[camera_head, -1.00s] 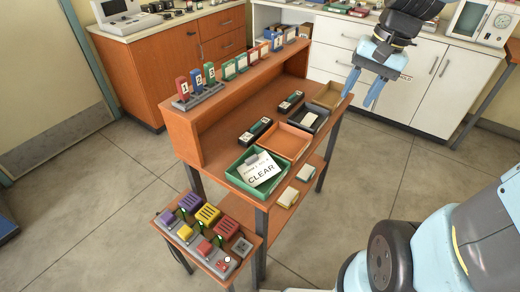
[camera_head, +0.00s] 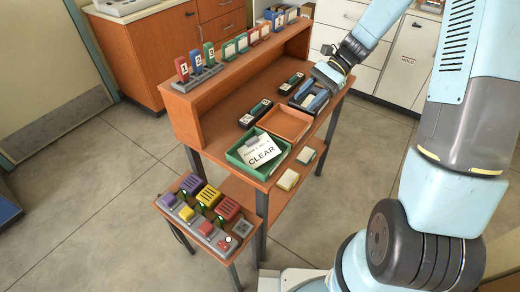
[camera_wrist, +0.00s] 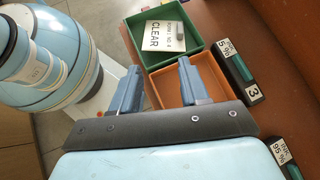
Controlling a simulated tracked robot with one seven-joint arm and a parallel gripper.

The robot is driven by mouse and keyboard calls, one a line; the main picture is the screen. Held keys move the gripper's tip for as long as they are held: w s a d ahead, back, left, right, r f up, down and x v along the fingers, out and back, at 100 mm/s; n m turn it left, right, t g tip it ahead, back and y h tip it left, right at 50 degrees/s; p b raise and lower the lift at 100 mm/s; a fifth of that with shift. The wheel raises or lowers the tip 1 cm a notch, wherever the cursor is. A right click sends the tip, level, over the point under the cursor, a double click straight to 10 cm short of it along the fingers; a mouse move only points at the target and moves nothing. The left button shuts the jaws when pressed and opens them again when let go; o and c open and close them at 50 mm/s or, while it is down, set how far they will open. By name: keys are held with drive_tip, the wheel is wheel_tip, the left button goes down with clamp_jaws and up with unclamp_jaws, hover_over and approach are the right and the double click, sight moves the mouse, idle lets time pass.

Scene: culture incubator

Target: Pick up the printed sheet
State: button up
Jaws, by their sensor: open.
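The sheet also shows in the wrist view (camera_wrist: 163,38), near the top. My gripper (camera_head: 313,97) is over the back trays at the desk's right side, away from the sheet. In the wrist view my gripper (camera_wrist: 158,82) has its two fingers apart with nothing between them, above the orange tray (camera_wrist: 185,92).
The orange tray (camera_head: 288,122) stands between the green tray and my gripper. Black labelled devices (camera_head: 255,113) lie left of the trays. A raised shelf (camera_head: 240,72) holds numbered coloured holders. A low stand with coloured button boxes (camera_head: 207,215) is at the front left.

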sight(262, 139)
wheel_tip(262, 139, down, 6)
drive_tip(key=w+a+f+m+g+y, duration=0.1)
drive_tip(key=w+a+m+y, duration=0.1)
drive_tip(key=a+m+y, duration=0.1)
drive_tip(key=x, duration=1.3)
drive_tip(key=shift+f, duration=0.1)
drive_tip(key=shift+c, duration=0.3)
clamp_jaws()
